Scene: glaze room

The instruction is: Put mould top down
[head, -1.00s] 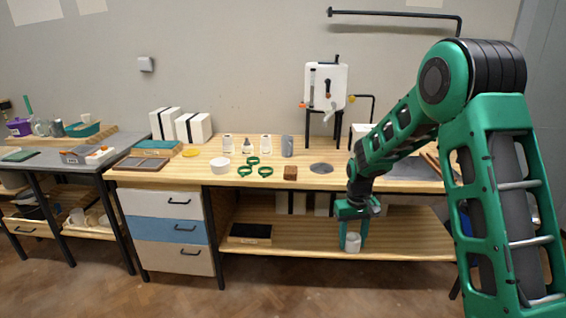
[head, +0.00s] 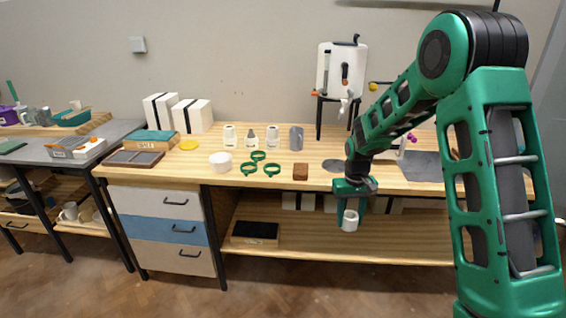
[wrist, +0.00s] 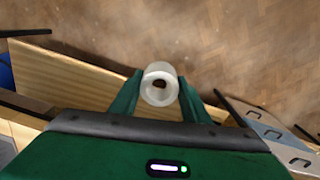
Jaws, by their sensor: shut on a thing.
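My gripper (head: 351,211) is shut on a white round piece with a hole in its middle, which I take to be the mould top (head: 350,222). In the wrist view the mould top (wrist: 159,84) sits between the two green fingers (wrist: 160,95), with floor visible beyond it. In the head view it hangs against the lower shelf, below the line of the bench top's front edge. A white round block (head: 220,162) stands on the wooden bench top (head: 320,178); I cannot tell whether it is the mould's other part.
Green rings (head: 258,156), white bottles (head: 229,136), a grey cylinder (head: 296,138) and a brown block (head: 300,172) stand on the bench. A grey disc (head: 335,165) lies to their right. A black tray (head: 255,233) is on the lower shelf (head: 300,245). Bare bench top lies along the front edge.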

